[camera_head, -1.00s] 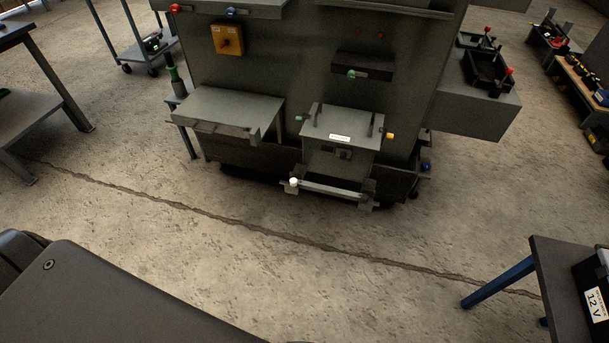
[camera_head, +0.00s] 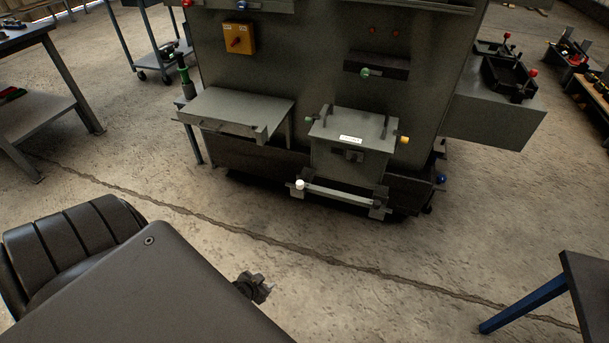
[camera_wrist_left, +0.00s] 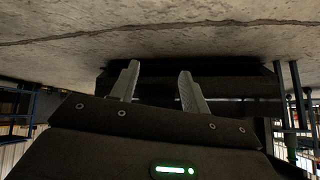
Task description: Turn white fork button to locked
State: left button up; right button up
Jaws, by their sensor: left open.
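The white fork button (camera_head: 299,184) is a small white knob at the left end of a low grey bar (camera_head: 340,195) on the front of the grey machine. Whether it is locked cannot be told at this size. My left gripper (camera_head: 262,286) shows in the head view at the end of my dark arm, over the floor and well short of the button. In the left wrist view its two fingers (camera_wrist_left: 158,85) stand apart with nothing between them. My right gripper is not in view.
A table with blue legs (camera_head: 525,300) stands at lower right. The floor before the machine is clear.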

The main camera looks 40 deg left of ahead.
pick_arm(q)
jog(key=w+a+r+t+b, duration=0.2)
jog(key=w+a+r, duration=0.1)
jog(key=w, duration=0.4)
jog(key=t+h+b, duration=0.1)
jog(key=t+b, duration=0.7)
send_near(302, 181)
jog(key=w, duration=0.3)
jog(key=w+b, duration=0.1)
jog(key=w, duration=0.2)
jog(key=w+b, duration=0.1)
jog(key=w, duration=0.3)
jog(key=shift+a+f, duration=0.25)
jog(key=shift+f, duration=0.05)
jog(key=shift+w, duration=0.45)
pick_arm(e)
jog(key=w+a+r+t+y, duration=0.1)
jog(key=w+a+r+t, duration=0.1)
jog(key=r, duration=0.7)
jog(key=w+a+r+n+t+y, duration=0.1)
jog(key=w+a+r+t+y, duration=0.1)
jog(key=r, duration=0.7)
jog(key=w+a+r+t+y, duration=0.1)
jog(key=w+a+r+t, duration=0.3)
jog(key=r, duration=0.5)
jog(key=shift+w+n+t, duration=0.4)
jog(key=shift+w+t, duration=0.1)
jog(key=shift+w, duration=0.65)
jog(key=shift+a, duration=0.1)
